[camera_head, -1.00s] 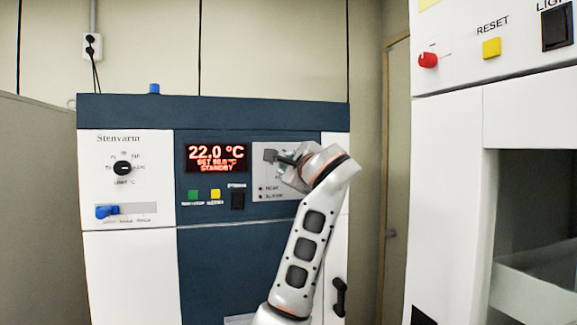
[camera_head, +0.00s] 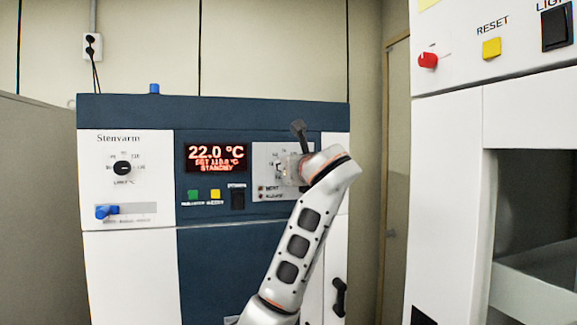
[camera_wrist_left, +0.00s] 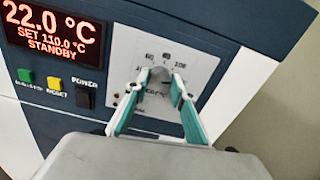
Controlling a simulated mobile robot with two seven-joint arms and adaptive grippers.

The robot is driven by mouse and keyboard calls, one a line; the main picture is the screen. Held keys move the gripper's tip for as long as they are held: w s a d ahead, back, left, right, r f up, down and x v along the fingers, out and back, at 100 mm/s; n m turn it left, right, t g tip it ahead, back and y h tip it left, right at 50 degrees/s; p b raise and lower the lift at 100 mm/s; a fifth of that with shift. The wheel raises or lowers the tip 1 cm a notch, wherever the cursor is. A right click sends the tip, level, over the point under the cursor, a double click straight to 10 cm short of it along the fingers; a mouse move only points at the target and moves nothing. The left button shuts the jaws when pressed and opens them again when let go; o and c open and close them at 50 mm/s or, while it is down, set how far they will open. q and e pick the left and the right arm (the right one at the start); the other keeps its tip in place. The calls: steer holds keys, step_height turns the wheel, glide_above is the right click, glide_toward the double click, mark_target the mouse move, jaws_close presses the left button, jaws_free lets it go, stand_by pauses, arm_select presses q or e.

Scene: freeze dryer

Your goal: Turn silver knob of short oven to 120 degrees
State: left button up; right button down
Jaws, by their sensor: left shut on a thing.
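The short oven (camera_head: 125,270) is white and dark blue, with a red display (camera_head: 216,157) reading 22.0 °C and STANDBY. In the left wrist view the display (camera_wrist_left: 52,30) reads SET 110.0 °C. The silver knob (camera_wrist_left: 160,74) sits on a pale dial panel with temperature marks, between the teal fingertips of my left gripper (camera_wrist_left: 162,82). My left gripper is shut on the knob. In the head view this gripper (camera_head: 292,168) is at the dial panel (camera_head: 262,160), covering the knob and part of the scale. My right gripper is not in view.
Green (camera_head: 193,195) and yellow (camera_head: 215,195) buttons and a black power switch (camera_head: 237,199) lie left of the dial panel. A black limit dial (camera_head: 122,168) and blue slider (camera_head: 106,211) are farther left. A taller white unit (camera_head: 445,190) stands at right.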

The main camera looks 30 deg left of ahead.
arm_select(q)
steer(key=shift+m, duration=1.6)
steer(key=o, duration=1.1)
steer(key=v, duration=1.2)
steer(key=shift+w, duration=0.1)
